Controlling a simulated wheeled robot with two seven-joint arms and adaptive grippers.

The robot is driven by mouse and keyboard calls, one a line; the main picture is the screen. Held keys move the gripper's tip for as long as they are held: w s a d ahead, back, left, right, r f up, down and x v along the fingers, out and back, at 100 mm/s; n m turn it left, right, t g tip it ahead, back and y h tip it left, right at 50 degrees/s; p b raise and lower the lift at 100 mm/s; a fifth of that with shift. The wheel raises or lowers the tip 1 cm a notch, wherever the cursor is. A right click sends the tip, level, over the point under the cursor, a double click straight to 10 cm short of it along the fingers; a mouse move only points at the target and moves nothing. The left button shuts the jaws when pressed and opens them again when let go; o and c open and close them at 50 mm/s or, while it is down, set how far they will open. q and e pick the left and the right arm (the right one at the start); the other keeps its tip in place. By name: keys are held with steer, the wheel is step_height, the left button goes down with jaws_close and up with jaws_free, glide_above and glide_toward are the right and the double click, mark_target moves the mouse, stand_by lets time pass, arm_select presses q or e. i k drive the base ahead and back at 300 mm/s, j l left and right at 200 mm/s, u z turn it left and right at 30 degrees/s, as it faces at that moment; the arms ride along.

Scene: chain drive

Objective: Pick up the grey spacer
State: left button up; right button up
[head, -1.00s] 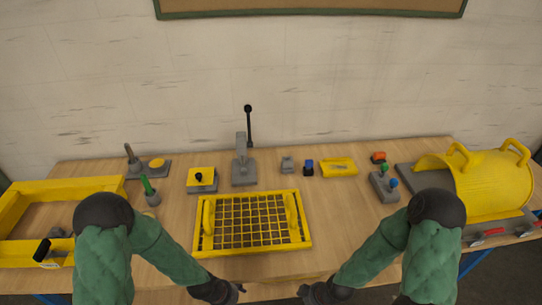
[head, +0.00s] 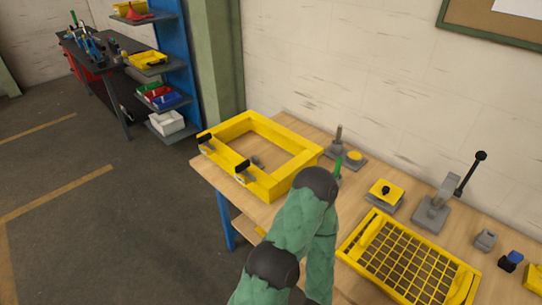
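I cannot tell for sure which part is the grey spacer. A small dark grey piece (head: 256,161) lies on the table inside the yellow frame (head: 287,129), near its left side and partly hidden by it. A small grey block (head: 485,240) stands at the right, beside a blue and black part (head: 510,261). My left arm rises in front of the table with its elbow near the yellow frame. Its gripper is out of view, and so is my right gripper.

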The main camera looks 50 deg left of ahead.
mark_target(254, 159)
steer(key=u, duration=1.85)
steer(key=i+j, duration=0.8)
